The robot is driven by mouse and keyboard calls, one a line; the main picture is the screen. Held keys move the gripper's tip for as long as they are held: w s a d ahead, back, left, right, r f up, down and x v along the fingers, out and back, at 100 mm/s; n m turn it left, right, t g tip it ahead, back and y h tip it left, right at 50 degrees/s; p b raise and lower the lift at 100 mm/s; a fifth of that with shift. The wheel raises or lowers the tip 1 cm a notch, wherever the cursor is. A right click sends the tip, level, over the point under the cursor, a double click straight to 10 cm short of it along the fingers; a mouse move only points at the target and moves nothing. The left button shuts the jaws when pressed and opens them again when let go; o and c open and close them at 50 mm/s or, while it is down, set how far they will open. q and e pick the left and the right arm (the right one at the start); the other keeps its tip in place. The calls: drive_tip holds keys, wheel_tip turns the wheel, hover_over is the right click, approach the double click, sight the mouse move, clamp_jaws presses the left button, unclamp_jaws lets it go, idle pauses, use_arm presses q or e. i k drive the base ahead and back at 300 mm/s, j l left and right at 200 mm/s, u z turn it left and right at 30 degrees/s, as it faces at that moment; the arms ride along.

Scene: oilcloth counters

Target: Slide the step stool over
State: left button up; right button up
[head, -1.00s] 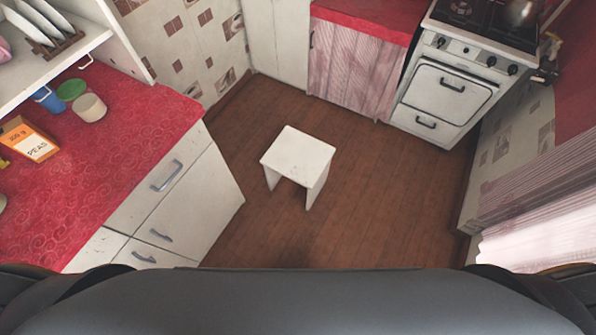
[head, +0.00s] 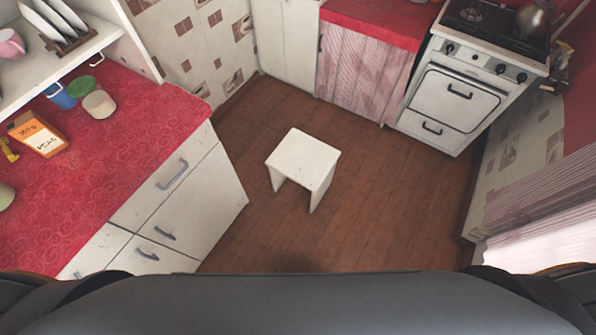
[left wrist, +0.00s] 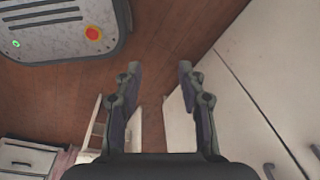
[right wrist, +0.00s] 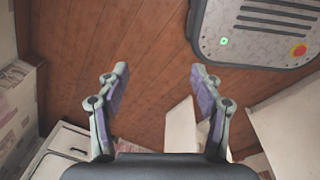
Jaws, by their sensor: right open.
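The white step stool (head: 303,158) stands upright on the brown wooden floor in the head view, with a flat square seat and slab legs. It is apart from the cupboards and the stove. Neither gripper shows in the head view. My left gripper (left wrist: 159,67) is open and empty in the left wrist view, over bare floor. My right gripper (right wrist: 159,68) is open and empty in the right wrist view, also over floor. Pale slabs show low behind the fingers in both wrist views; I cannot tell whether they are the stool.
A white drawer cabinet with a red counter (head: 130,140) is on the left, bearing a peas box (head: 38,134) and cups. A white stove (head: 455,100) and a curtained cupboard (head: 365,65) stand at the back. Floor around the stool is clear.

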sight(310, 163)
drive_tip(key=l+u, duration=0.1)
drive_tip(key=u, duration=0.4)
drive_tip(key=i+l+u, duration=0.1)
drive_tip(key=u, duration=0.35)
drive_tip(key=l+u, duration=0.25)
drive_tip(key=u, duration=0.25)
drive_tip(key=l+u, duration=0.15)
drive_tip(key=u, duration=0.3)
drive_tip(key=l+u, duration=0.15)
drive_tip(key=u, duration=0.35)
drive_tip(key=k+l+u, duration=0.1)
drive_tip(key=u, duration=0.4)
drive_tip(key=k+l+u, duration=0.5)
drive_tip(key=k+l, duration=0.3)
drive_tip(key=k+l+u, duration=0.25)
drive_tip(key=k+l, duration=0.15)
drive_tip(key=k+l+u, duration=0.25)
drive_tip(key=k, duration=0.25)
drive_tip(key=k+l+u, duration=0.1)
drive_tip(key=k+u, duration=0.15)
drive_tip(key=k, duration=0.2)
